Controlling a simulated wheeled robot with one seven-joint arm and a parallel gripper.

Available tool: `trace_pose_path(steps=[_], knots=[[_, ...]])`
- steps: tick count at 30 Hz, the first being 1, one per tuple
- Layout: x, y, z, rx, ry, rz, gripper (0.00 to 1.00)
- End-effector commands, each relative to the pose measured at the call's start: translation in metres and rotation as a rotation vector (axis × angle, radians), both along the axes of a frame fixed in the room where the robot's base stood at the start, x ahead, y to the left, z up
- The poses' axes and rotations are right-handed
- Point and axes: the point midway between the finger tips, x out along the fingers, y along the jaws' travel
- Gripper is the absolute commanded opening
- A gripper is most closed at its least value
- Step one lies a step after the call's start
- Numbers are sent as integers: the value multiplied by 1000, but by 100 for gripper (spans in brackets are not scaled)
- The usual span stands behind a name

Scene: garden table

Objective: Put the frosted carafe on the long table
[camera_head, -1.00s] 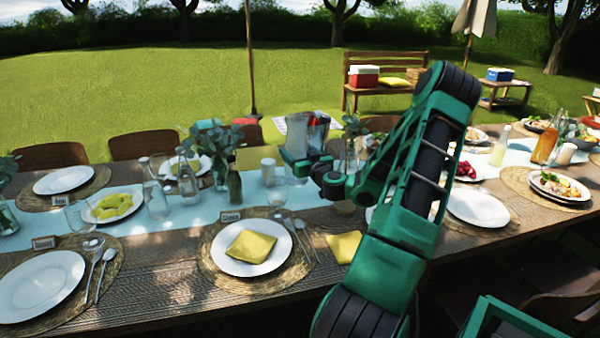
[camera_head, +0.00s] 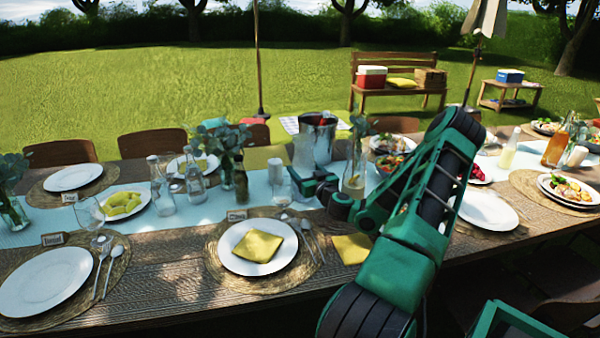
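The frosted carafe (camera_head: 303,153) is a pale, cloudy upright vessel, just left of the metal bucket. My gripper (camera_head: 304,183) is at its lower part, low over the long table (camera_head: 170,262), and appears shut on it. The fingertips are small and partly hidden. The carafe's base is hidden by my gripper, so I cannot tell whether it touches the table.
The metal bucket (camera_head: 321,140) stands close behind. A bottle vase (camera_head: 355,175) is on the right. A plate with yellow napkin (camera_head: 257,248) lies in front.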

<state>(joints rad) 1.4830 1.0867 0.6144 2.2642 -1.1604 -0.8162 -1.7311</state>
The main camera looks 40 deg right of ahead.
Motion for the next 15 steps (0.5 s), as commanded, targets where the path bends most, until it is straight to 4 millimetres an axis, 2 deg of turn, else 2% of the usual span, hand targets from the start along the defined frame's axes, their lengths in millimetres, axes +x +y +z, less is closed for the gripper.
trace_pose_path(steps=[12, 13, 15], knots=[[1, 1, -2, 0, -3, 2, 17], [1, 1, -4, 0, 1, 2, 74], [1, 1, -3, 0, 0, 2, 88]])
